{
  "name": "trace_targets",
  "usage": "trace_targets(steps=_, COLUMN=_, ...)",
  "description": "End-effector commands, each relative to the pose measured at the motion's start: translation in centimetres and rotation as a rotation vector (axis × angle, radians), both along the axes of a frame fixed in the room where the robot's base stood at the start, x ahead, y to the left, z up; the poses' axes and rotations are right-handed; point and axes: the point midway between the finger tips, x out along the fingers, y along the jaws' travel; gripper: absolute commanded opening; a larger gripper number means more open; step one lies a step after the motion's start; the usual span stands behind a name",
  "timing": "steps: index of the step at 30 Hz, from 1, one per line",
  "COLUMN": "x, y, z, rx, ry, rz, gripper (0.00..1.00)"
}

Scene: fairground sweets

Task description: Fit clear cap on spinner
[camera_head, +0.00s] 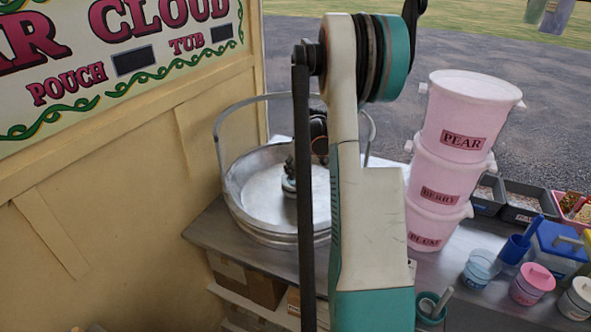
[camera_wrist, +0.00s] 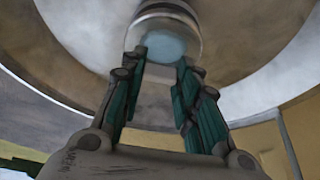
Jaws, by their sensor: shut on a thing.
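The spinner is a wide round metal pan (camera_head: 250,192) on the counter with a raised hoop around it. My gripper (camera_wrist: 160,68) is shut on a round, clear, pale-blue piece that looks like the clear cap (camera_wrist: 166,42). In the head view this pale-blue piece (camera_head: 289,186) shows low over the middle of the pan, under my dark fingers. My arm hides the pan's right side. I cannot tell whether the cap touches the spinner's centre.
Stacked pink tubs (camera_head: 462,118) stand right of my arm. The cream stall wall (camera_head: 130,180) is close on the left.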

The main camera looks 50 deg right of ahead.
Motion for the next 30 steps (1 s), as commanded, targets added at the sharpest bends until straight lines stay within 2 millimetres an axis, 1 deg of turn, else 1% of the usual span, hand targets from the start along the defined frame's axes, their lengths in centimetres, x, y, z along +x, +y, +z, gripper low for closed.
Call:
trace_targets(steps=26, x=0.01, y=0.00, z=-0.33, rx=0.000, ry=0.000, rz=0.000, gripper=0.06)
trace_targets(steps=27, x=0.00, y=0.00, z=-0.34, rx=0.000, ry=0.000, rz=0.000, gripper=0.38)
trace_targets(steps=29, x=0.00, y=0.00, z=-0.34, rx=0.000, ry=0.000, rz=0.000, gripper=0.52)
trace_targets(steps=30, x=0.00, y=0.00, z=-0.34, rx=0.000, ry=0.000, rz=0.000, gripper=0.53)
